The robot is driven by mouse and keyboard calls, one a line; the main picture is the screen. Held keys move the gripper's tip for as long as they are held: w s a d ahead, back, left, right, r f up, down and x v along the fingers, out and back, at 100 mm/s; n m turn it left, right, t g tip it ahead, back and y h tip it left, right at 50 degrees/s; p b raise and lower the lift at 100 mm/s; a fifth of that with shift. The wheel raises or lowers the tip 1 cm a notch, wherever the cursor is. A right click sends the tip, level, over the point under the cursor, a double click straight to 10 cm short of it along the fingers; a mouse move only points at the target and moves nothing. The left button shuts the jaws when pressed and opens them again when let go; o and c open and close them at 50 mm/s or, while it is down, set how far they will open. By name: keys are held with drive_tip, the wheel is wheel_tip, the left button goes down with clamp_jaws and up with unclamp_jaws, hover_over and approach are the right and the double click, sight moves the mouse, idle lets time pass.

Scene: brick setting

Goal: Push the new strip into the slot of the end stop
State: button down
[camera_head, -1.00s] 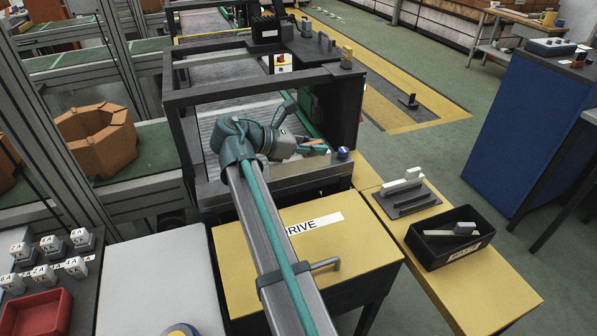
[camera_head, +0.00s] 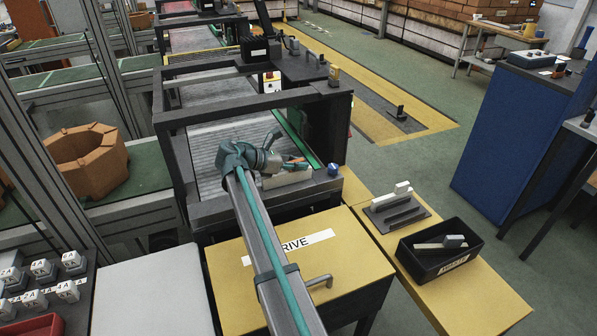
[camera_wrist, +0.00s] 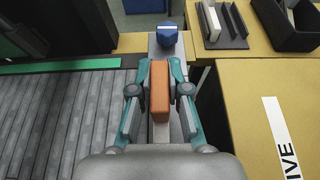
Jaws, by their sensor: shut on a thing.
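My gripper (camera_wrist: 160,88) is shut on an orange strip (camera_wrist: 159,95), with one teal finger on each side of it. In the head view my gripper (camera_head: 297,163) is low over the end stop (camera_head: 288,179), a pale grey bar across the near end of the roller conveyor. In the wrist view the end stop (camera_wrist: 158,46) runs away under the strip to a blue knob (camera_wrist: 166,33). The strip hides the slot and its own lower edge, so I cannot tell how deep it sits.
A dark frame (camera_head: 250,115) surrounds the conveyor end. A yellow drive cover (camera_head: 352,262) is in front. To the right are a rack (camera_head: 412,215) with a white piece and a black waste bin (camera_head: 438,268) holding a pale piece with a grey end.

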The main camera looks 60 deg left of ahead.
sight(299, 172)
drive_tip(key=shift+w+a+f, duration=0.1)
drive_tip(key=shift+a+f, duration=0.2)
drive_tip(key=shift+f, duration=0.05)
wheel_tip(299, 172, down, 4)
drive_tip(key=shift+a+r+p, duration=0.1)
drive_tip(key=shift+r+p, duration=0.1)
drive_tip(key=shift+p, duration=0.3)
drive_tip(key=shift+d+r, duration=0.2)
drive_tip(key=shift+a+f, duration=0.1)
drive_tip(key=shift+f, duration=0.05)
drive_tip(key=c, duration=1.1)
unclamp_jaws()
drive_tip(key=shift+c, duration=0.2)
drive_tip(key=b+v, duration=0.2)
drive_tip(key=v, duration=1)
drive_tip(key=shift+r, duration=0.2)
